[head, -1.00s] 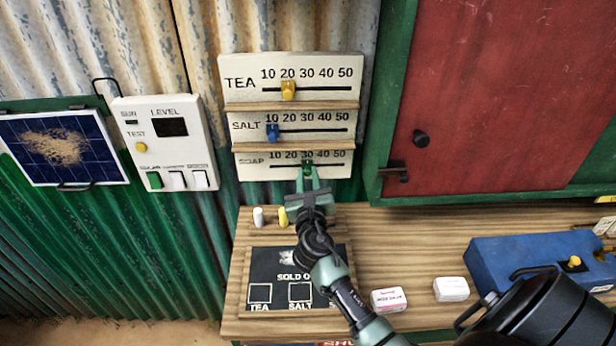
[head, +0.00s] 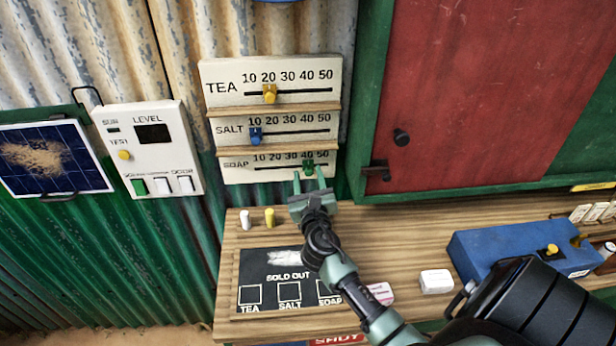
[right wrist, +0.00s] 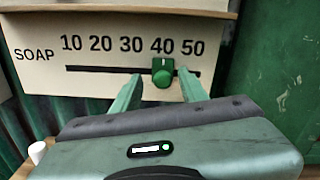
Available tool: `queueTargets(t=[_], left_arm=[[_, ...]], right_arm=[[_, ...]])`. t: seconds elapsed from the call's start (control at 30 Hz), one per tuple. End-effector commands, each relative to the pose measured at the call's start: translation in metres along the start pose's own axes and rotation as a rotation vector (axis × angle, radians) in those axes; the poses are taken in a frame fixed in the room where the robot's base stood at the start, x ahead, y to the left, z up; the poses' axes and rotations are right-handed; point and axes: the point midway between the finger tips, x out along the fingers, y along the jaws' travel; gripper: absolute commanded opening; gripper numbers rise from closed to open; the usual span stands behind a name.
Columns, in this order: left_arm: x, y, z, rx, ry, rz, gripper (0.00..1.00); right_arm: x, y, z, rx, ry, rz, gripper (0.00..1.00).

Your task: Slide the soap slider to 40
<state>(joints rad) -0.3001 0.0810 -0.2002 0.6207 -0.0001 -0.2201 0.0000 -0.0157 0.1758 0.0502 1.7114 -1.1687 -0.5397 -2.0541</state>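The soap slider's green knob (head: 309,168) is on the lowest row of the white price board (head: 212,98). In the right wrist view the knob (right wrist: 162,72) sits on its slot below the number 40. My right gripper (head: 309,175) is at the knob from below. In the right wrist view its two green fingers (right wrist: 158,76) stand on either side of the knob, open, with a visible gap on each side. My left gripper is not in view.
The yellow tea knob (head: 269,94) is near 20 and the blue salt knob (head: 255,136) near 10. Wooden ledges separate the rows. A red cabinet door (head: 480,90) is to the right. A wooden counter (head: 400,240) below holds a slate, small boxes and a blue case.

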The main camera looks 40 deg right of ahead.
Motion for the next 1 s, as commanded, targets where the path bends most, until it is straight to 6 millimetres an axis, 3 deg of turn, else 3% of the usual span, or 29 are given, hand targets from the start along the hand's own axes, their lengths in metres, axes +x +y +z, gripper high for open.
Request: queueTargets(t=[0.27,0.7,1.0], left_arm=[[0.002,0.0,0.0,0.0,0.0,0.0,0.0],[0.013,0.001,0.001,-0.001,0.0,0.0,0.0],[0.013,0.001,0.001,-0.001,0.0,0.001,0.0]], right_arm=[[-0.008,0.0,-0.001,-0.001,0.0,0.001,0.43],[-0.073,0.0,-0.001,-0.001,0.0,0.0,0.43],[-0.079,0.0,0.0,0.0,0.0,-0.001,0.43]])
